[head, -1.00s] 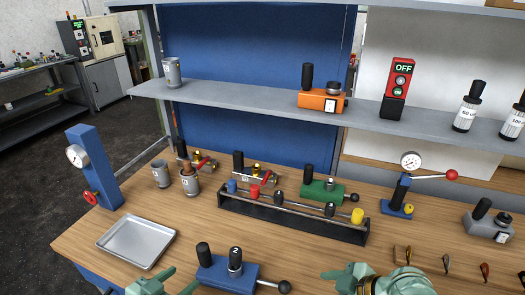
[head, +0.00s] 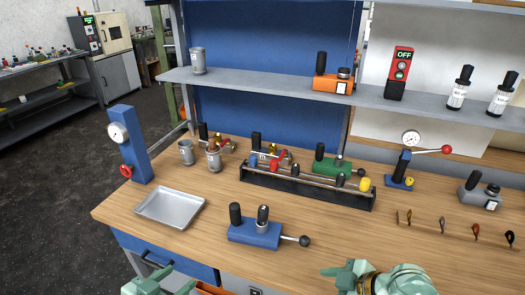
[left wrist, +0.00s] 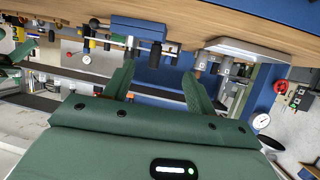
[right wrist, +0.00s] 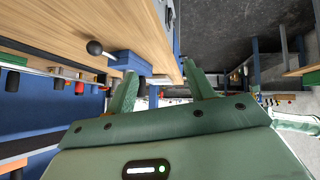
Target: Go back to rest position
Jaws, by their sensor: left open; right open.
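My left gripper (head: 170,279) is at the bottom left of the head view, in front of the workbench's front edge. Its fingers are apart with nothing between them, as the left wrist view (left wrist: 158,75) shows. My right gripper (head: 340,275) is at the bottom right of the head view, also low in front of the bench. In the right wrist view (right wrist: 159,75) its fingers are spread and empty. Neither gripper touches anything that I can see. The blue block with a black knob and ball lever (head: 255,233) stands on the bench near its front edge, beyond both grippers.
The wooden workbench (head: 345,232) holds a metal tray (head: 171,208), a blue gauge post (head: 129,145), grey cups (head: 186,152) and a black rack (head: 305,189). A shelf (head: 270,91) spans the back. Drawers (head: 165,257) lie below the front edge. Floor at left is free.

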